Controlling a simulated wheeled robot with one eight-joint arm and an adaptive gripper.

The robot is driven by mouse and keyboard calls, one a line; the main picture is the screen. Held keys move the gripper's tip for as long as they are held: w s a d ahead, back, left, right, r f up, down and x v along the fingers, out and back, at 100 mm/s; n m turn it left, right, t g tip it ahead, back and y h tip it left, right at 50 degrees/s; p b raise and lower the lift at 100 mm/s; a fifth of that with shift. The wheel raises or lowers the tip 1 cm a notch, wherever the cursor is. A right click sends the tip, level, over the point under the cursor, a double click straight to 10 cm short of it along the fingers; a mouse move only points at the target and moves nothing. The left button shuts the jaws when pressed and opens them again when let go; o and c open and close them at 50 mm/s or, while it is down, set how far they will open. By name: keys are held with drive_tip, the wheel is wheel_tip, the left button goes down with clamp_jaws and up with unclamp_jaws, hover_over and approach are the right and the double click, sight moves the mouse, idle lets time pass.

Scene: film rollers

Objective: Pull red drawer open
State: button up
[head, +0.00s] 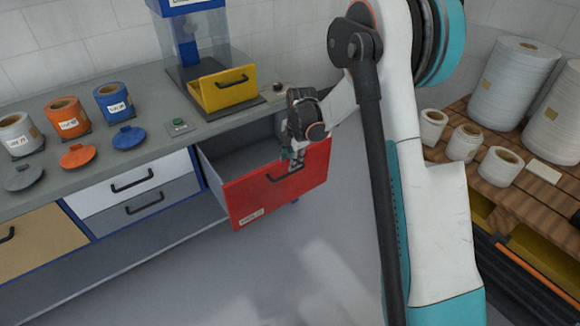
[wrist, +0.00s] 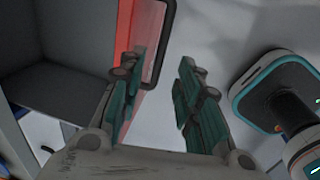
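The red drawer (head: 255,199) stands pulled out from the workbench, with its grey empty inside showing. Its red front also shows in the wrist view (wrist: 125,28). The black handle (head: 287,173) is on that front, and in the wrist view the handle (wrist: 163,45) runs down beside my left finger. My gripper (head: 293,160) is at the top of the drawer front, by the handle. In the wrist view my gripper's (wrist: 166,88) teal fingers are apart with a clear gap. The left finger overlaps the handle; I cannot tell whether it touches.
The grey bench (head: 150,140) carries several coloured rollers, lids and a yellow bin (head: 228,92). Closed white (head: 130,184) and grey drawers are left of the red one. A wooden pallet (head: 520,185) with white rolls is at right. The floor (head: 290,265) in front is clear.

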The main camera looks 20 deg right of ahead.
drive_tip(key=shift+s+d+r, duration=0.1)
drive_tip(key=shift+s+r, duration=0.15)
drive_tip(key=shift+r, duration=1.1)
drive_tip(key=shift+s+d+r, duration=0.1)
drive_tip(key=shift+s+r, duration=0.1)
drive_tip(key=shift+r, duration=1.15)
drive_tip(key=s+a+r+m+t, duration=0.2)
drive_tip(key=s+r+m, duration=0.8)
drive_tip(key=s+r, duration=0.55)
drive_tip(key=s+a+r+m+t, duration=0.1)
drive_tip(key=s+m+t, duration=0.2)
drive_tip(key=s+m, duration=0.8)
drive_tip(key=s, duration=0.7)
drive_tip(key=shift+a+h, duration=0.3)
drive_tip(key=shift+d+r, duration=0.1)
